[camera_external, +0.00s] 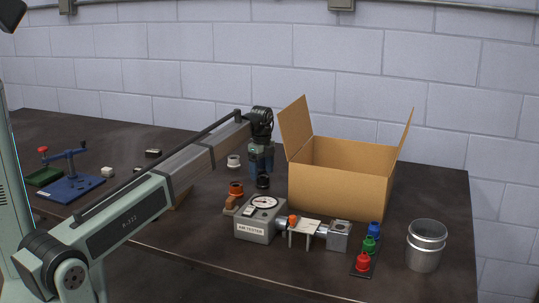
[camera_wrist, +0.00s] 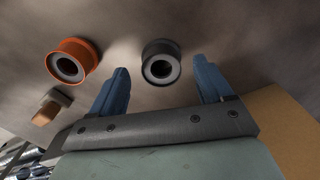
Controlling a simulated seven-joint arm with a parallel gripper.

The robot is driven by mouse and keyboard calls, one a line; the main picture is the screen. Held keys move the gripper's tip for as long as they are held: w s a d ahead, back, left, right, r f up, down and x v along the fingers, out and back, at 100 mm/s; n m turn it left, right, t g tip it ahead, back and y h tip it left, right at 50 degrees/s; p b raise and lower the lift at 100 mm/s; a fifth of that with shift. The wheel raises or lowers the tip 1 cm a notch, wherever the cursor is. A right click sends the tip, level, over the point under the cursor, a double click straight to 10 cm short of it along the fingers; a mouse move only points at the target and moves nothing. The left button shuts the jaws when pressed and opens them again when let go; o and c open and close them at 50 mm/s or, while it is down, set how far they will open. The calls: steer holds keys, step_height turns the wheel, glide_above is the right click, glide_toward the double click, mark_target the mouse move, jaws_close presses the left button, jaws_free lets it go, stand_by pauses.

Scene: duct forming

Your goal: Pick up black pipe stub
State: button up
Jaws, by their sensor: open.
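The black pipe stub (camera_wrist: 161,62) is a short dark ring with a grey inner collar and a hollow centre, upright on the table in the wrist view. In the external view the black stub (camera_external: 263,180) stands just below my gripper (camera_external: 261,168), left of the cardboard box. In the wrist view my gripper (camera_wrist: 160,88) is open, with its two blue fingers apart. The stub appears between and a little beyond the fingertips, with nothing held. The exact height of the fingertips above it cannot be told.
An orange pipe stub (camera_wrist: 74,61) stands left of the black one; it also shows in the external view (camera_external: 236,188). A white stub (camera_external: 233,161) is behind. The cardboard box (camera_external: 340,185) stands close on the right. The air tester (camera_external: 258,222) is in front.

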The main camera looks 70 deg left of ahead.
mark_target(262, 177)
steer(key=shift+w+d+f, duration=0.1)
steer(key=shift+f, duration=1.75)
steer(key=c, duration=1.1)
